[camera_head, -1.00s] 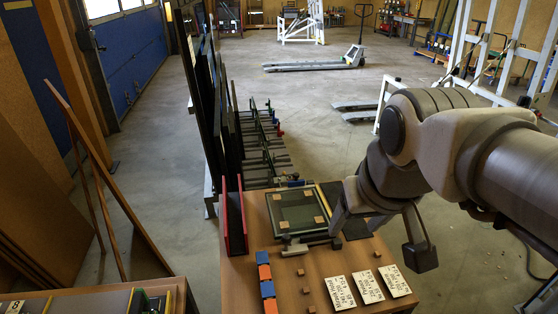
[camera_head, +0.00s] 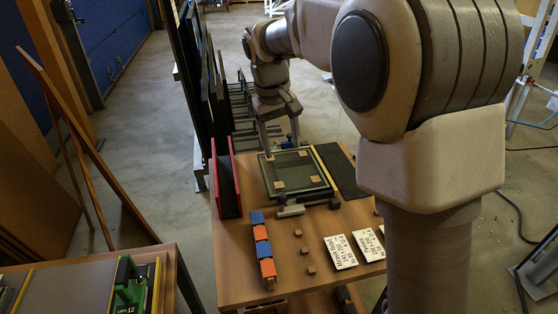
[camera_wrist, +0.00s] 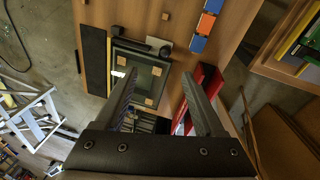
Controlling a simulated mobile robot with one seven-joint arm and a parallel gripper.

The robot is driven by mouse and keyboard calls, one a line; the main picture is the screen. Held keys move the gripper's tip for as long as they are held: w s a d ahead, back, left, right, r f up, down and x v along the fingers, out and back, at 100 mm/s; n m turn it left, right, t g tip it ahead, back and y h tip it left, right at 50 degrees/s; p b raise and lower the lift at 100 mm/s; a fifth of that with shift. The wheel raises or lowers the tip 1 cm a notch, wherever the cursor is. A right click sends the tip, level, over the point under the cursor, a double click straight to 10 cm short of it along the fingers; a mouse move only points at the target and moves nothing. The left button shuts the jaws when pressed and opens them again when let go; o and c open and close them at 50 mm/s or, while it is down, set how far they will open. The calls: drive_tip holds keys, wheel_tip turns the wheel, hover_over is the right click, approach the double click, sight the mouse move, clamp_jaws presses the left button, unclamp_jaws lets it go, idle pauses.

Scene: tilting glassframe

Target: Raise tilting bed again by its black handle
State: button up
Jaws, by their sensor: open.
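The tilting bed (camera_head: 262,170) is a dark frame on the wooden table, with a glass pane (camera_head: 300,168) and small wooden blocks on it. It looks low and about flat; any slight tilt is hard to judge. A black bar (camera_head: 318,204), seemingly the handle, lies along its near edge beside a pale grey block (camera_head: 291,210). The bar also shows in the wrist view (camera_wrist: 132,44). My gripper (camera_head: 281,147) is open and empty, pointing down at the bed's far edge, away from the bar. In the wrist view both fingers (camera_wrist: 158,76) are apart; contact cannot be told.
A red-sided rack (camera_head: 226,185) stands left of the bed. A black mat (camera_head: 342,172) lies to its right. Blue and orange blocks (camera_head: 262,245), small wooden cubes (camera_head: 304,252) and white label cards (camera_head: 341,252) lie nearer. Tall dark panels (camera_head: 195,90) stand behind left.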

hover_over(281, 194)
drive_tip(key=s+a, duration=0.2)
drive_tip(key=a, duration=0.1)
wheel_tip(281, 194, down, 5)
drive_tip(key=shift+g+h, duration=0.3)
drive_tip(key=d+f+b, duration=0.1)
drive_tip(key=f, duration=0.4)
drive_tip(key=w+d+f+b, duration=0.1)
drive_tip(key=f, duration=0.5)
drive_tip(key=w+d+f+b, duration=0.1)
drive_tip(key=f, duration=0.5)
drive_tip(key=shift+d+f, duration=0.15)
drive_tip(key=shift+f, duration=0.05)
drive_tip(key=shift+c, duration=0.2)
clamp_jaws()
drive_tip(key=shift+r, duration=0.1)
